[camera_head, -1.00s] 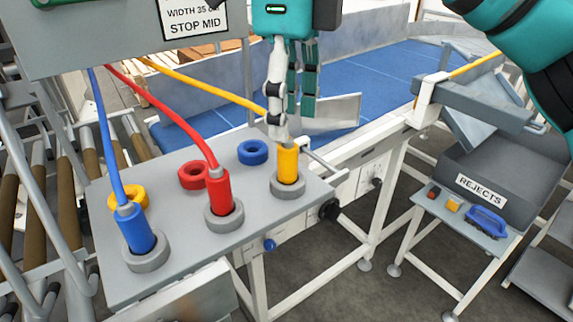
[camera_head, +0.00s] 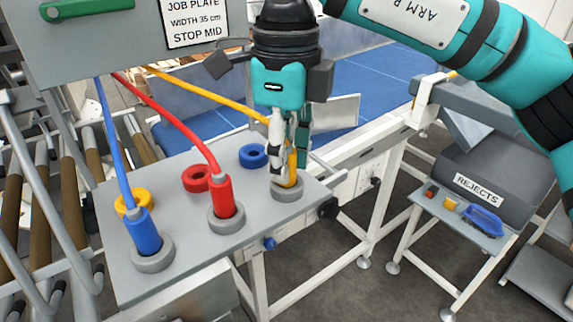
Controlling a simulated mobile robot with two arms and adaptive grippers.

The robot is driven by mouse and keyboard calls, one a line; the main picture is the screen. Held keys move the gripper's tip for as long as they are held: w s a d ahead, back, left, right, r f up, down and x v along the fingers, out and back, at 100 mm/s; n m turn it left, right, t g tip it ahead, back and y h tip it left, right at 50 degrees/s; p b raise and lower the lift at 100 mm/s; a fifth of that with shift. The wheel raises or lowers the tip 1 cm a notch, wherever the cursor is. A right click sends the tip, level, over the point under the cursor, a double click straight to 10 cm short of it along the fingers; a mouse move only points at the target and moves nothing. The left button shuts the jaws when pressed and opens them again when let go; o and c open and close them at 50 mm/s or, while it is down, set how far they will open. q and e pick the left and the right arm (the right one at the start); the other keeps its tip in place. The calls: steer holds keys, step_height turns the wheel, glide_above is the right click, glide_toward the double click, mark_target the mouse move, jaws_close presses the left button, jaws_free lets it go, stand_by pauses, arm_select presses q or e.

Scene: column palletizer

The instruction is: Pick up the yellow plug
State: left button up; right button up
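The yellow plug (camera_head: 291,168) stands upright in the grey socket ring (camera_head: 288,194) at the right end of the grey panel (camera_head: 190,245). Its yellow cable (camera_head: 215,88) runs up left. My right gripper (camera_head: 288,176) points down over the plug, its fingers reaching down beside it and hiding part of it. I cannot tell whether the fingers are closed on it. The red plug (camera_head: 222,196) and blue plug (camera_head: 143,232) stand in their own grey rings to the left. My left gripper is not in view.
Yellow (camera_head: 128,203), red (camera_head: 196,178) and blue (camera_head: 252,155) rings lie behind the plugs. A sign box (camera_head: 110,35) stands above the panel. Roller conveyors are at the left. A rejects bin (camera_head: 485,170) and small shelf are at the right.

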jaws_close()
steer(key=shift+r, duration=0.15)
steer(key=shift+r+b, duration=0.5)
steer(key=shift+r, duration=0.15)
steer(key=shift+s+a+r+b, duration=0.1)
steer(key=shift+s+r+b, duration=0.45)
steer(key=shift+r+b, duration=0.25)
steer(key=s+a+r+b, duration=0.1)
steer(key=s+b, duration=0.4)
steer(key=s, duration=0.9)
steer(key=shift+s+a+r, duration=0.4)
steer(key=shift+a, duration=0.25)
steer(key=shift+r, duration=0.15)
